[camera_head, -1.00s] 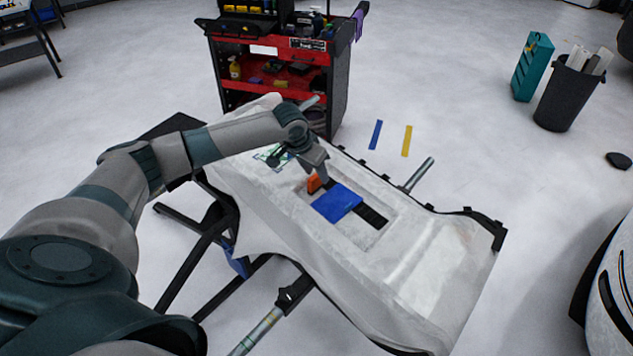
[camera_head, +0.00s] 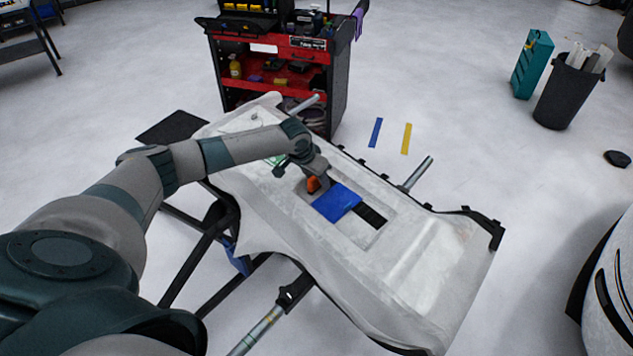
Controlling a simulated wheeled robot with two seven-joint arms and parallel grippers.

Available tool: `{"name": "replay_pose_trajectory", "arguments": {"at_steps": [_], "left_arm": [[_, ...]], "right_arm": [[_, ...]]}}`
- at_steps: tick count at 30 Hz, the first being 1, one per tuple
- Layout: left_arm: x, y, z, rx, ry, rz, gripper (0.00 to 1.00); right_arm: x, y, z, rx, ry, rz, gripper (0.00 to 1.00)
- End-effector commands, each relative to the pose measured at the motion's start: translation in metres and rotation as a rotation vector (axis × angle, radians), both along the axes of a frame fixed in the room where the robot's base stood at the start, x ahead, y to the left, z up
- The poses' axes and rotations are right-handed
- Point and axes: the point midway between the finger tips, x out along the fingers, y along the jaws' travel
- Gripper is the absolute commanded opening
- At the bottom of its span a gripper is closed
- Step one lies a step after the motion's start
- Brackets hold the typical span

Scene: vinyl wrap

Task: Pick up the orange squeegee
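The orange squeegee (camera_head: 313,184) shows as a small orange patch on the white panel (camera_head: 420,240), in the recessed area beside a blue sheet (camera_head: 337,202). My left gripper (camera_head: 316,181) is down at the squeegee, and its grey body hides part of it. The fingers are too small and too covered to tell whether they are open or closed on it. My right gripper is not in view.
The panel lies on a stand with dark legs and clamps. A red and black tool cart (camera_head: 280,75) stands behind it. A dark bin (camera_head: 568,92) and a teal case (camera_head: 530,65) stand at the back right. Blue (camera_head: 375,132) and yellow (camera_head: 406,139) strips lie on the floor.

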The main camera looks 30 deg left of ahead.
Motion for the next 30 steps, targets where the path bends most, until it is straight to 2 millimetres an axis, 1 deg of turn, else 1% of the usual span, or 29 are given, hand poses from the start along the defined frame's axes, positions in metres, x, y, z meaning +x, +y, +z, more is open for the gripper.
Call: {"name": "replay_pose_trajectory", "arguments": {"at_steps": [1,2,3,5,6,15,20,23,26,29,30], "left_arm": [[0.000,0.000,0.000,0.000,0.000,0.000,0.39],[0.000,0.000,0.000,0.000,0.000,0.000,0.34],[0.000,0.000,0.000,0.000,0.000,0.000,0.25],[0.000,0.000,0.000,0.000,0.000,0.000,0.10],[0.000,0.000,0.000,0.000,0.000,0.000,0.01],[0.000,0.000,0.001,0.000,-0.001,0.000,0.00],[0.000,0.000,0.005,-0.001,-0.002,0.000,0.00],[0.001,0.000,0.012,-0.001,-0.002,0.000,0.00],[0.001,0.000,0.024,-0.001,-0.003,-0.001,0.00],[0.001,0.000,0.041,0.000,-0.006,-0.001,0.00],[-0.001,-0.010,0.044,-0.002,-0.002,-0.005,0.00]], "right_arm": [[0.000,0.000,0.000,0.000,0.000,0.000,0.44],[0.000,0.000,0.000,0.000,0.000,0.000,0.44],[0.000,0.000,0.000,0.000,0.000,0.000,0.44],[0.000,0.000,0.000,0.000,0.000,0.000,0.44],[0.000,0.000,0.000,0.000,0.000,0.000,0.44],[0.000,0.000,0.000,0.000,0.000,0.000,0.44],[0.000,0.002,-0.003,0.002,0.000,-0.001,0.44],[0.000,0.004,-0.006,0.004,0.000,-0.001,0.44],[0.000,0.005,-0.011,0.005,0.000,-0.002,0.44],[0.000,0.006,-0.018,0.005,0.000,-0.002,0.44],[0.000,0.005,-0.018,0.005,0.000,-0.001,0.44]]}}
